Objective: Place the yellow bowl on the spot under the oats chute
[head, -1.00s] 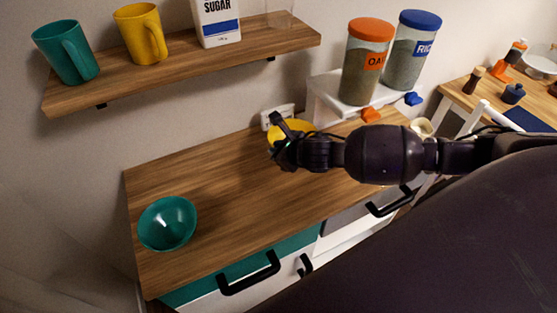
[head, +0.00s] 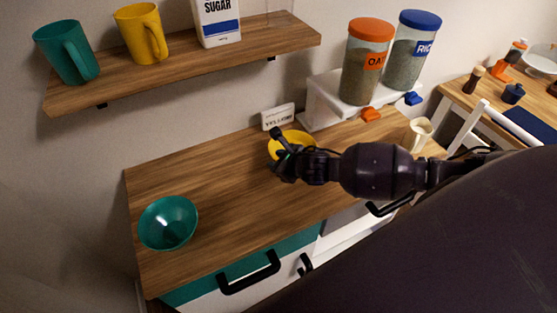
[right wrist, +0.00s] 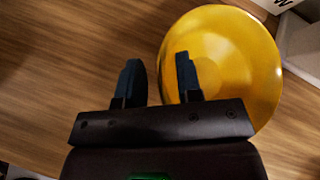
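The yellow bowl (head: 297,136) is on the wooden counter, in front of the small white sign and left of the oats dispenser (head: 364,65). My right gripper (head: 282,148) is at the bowl's left side and hides part of it. In the right wrist view its two fingers (right wrist: 160,76) are apart. One finger overlaps the yellow bowl (right wrist: 235,60), the other is outside, and the rim shows between them with gaps. The orange oats chute (head: 371,114) is right of the bowl; the counter below it is bare. My left gripper is not in view.
A green bowl (head: 168,223) stands at the counter's left front. The rice dispenser (head: 409,55) is beside the oats on a white stand (head: 322,103). A cream jug (head: 417,134) stands at the right. The middle of the counter is clear.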

